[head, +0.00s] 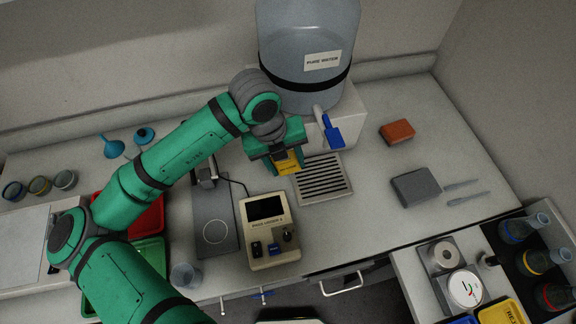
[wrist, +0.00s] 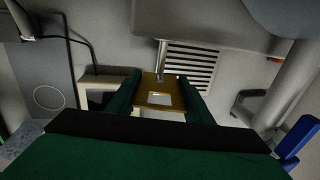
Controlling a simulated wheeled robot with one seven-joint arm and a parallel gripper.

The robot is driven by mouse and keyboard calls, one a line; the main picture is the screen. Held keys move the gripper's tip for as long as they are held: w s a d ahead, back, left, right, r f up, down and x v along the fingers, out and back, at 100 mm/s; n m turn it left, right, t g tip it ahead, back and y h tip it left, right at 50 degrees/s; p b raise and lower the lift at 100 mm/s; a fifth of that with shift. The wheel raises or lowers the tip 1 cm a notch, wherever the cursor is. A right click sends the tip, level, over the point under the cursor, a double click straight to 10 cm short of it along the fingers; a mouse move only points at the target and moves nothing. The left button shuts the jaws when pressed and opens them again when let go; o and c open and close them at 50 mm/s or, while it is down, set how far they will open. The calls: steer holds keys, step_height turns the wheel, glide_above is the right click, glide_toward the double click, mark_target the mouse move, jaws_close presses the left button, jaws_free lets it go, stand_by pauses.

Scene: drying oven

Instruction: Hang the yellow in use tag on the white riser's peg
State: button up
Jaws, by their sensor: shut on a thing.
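My gripper (head: 284,170) is shut on the yellow in use tag (head: 289,162), in front of the white riser (head: 352,118) and above the bench. In the wrist view the tag (wrist: 147,88) sits between both fingers of my gripper (wrist: 160,90), with a pale rectangular opening in it. A grey metal peg (wrist: 162,61) comes down from the riser's side and overlaps the tag's far edge in that view. Whether the peg passes through the tag or only lies in line with it, I cannot tell. In the head view my gripper hides the peg.
A clear pure water tank (head: 305,60) stands on the riser; its blue-handled tap (head: 332,130) juts out to my gripper's right. A slotted drain grate (head: 323,180) lies below. The bench right of the grate is clear up to a grey block (head: 415,187).

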steer(key=shift+w+a+f, duration=0.15)
steer(key=shift+w+f, duration=0.05)
steer(key=shift+w, duration=0.5)
steer(key=shift+w+a+f, duration=0.15)
steer(key=shift+w, duration=0.55)
steer(key=shift+w+a+f, duration=0.15)
steer(key=shift+w+f, duration=0.05)
steer(key=shift+w, duration=0.5)
steer(key=shift+w, duration=0.15)
steer(key=o, duration=1)
steer(key=shift+c, duration=0.2)
steer(key=shift+o, duration=0.6)
steer(key=v, duration=1)
steer(key=shift+r, duration=0.35)
